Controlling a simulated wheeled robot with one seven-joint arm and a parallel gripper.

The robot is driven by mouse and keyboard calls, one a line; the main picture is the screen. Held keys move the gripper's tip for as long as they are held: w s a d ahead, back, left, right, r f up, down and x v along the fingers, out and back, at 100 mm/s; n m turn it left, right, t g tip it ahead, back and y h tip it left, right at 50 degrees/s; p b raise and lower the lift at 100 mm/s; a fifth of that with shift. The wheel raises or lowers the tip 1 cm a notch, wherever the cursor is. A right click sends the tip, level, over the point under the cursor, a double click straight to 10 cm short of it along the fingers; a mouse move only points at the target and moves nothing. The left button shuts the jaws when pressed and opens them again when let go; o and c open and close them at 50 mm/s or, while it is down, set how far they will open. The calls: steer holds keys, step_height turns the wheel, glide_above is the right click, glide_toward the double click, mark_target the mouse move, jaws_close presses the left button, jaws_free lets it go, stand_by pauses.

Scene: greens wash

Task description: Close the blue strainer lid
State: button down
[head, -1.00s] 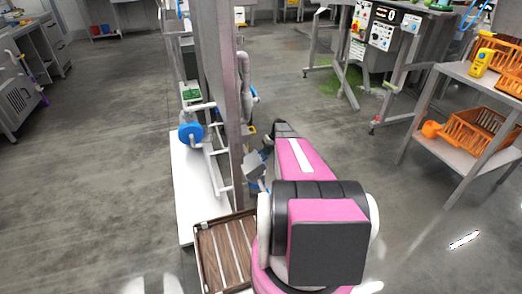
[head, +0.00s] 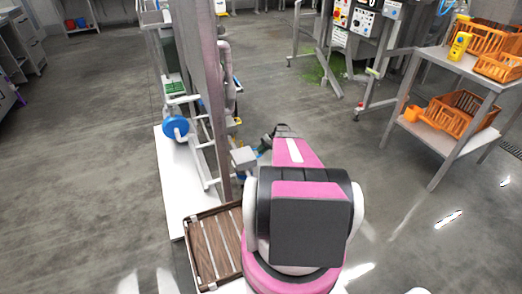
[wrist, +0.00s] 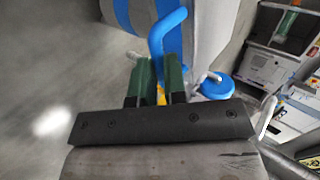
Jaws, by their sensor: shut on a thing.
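In the wrist view, my gripper (wrist: 156,80) has its two green fingers close together around the lower end of a bent blue bar (wrist: 160,35). The bar rises from between the fingers and curves right, in front of a grey rounded body with blue bands (wrist: 208,30). A bit of yellow shows between the fingers. A round blue disc (wrist: 217,88) with a grey pipe is to the right, apart from the fingers. I cannot tell which blue part is the strainer lid. In the head view, a blue disc (head: 175,128) is left of the post; my arm hides most of the gripper.
A grey post (head: 212,90) stands close left of my arm. A brown slatted tray (head: 215,248) lies at its foot, beside a white floor panel (head: 176,185). A metal rack (head: 440,150) with orange crates (head: 465,110) stands right. Floor between is open.

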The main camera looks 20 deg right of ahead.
steer(key=shift+d+f, duration=0.15)
steer(key=shift+f, duration=0.25)
steer(key=c, duration=1.2)
jaws_free()
steer(key=shift+o, duration=0.2)
steer(key=shift+r, duration=0.15)
steer(key=v, duration=1)
steer(key=shift+d+r, duration=0.15)
steer(key=shift+d, duration=0.15)
steer(key=shift+d, duration=0.1)
